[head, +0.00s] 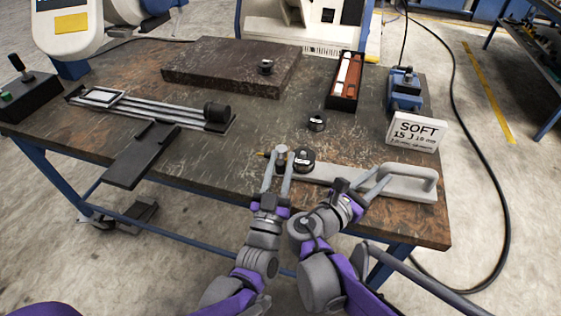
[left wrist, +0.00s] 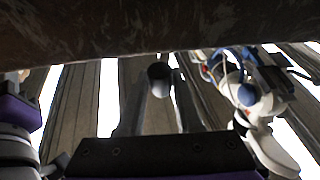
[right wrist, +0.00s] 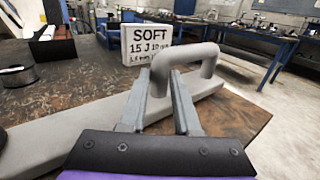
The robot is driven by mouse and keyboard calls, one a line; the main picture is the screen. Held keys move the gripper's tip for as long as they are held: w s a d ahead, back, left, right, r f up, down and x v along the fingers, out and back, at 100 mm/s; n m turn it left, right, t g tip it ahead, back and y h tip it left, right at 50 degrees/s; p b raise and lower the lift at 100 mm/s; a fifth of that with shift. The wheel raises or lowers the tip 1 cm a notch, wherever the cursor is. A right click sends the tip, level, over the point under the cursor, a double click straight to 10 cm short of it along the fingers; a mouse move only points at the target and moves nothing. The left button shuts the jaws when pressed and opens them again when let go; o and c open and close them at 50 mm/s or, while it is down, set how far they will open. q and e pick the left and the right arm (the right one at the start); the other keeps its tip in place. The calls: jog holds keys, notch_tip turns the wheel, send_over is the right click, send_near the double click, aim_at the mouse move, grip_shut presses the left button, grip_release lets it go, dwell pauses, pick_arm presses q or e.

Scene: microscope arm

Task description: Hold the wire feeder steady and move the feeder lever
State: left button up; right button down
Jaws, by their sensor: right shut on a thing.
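The wire feeder (head: 395,186) is a long pale grey bar with a looped handle (head: 430,180) at its right end, lying along the table's front edge. Its handle also shows in the right wrist view (right wrist: 207,55). My right gripper (head: 370,184) is shut on the feeder, its fingers either side of the near leg of the handle. At the bar's left end are a dark round part (head: 304,159) and a small grey upright part (head: 282,150); which is the lever is unclear. My left gripper (head: 277,168) has its fingers apart near that end.
A SOFT sign (head: 417,132) stands behind the feeder. A blue device (head: 404,93), a narrow box (head: 345,85) and a dark slab (head: 228,66) lie farther back. A railed fixture (head: 150,110) lies left.

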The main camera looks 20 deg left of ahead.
pick_arm(q)
jog(key=o, duration=0.3)
jog(key=v, duration=1.2)
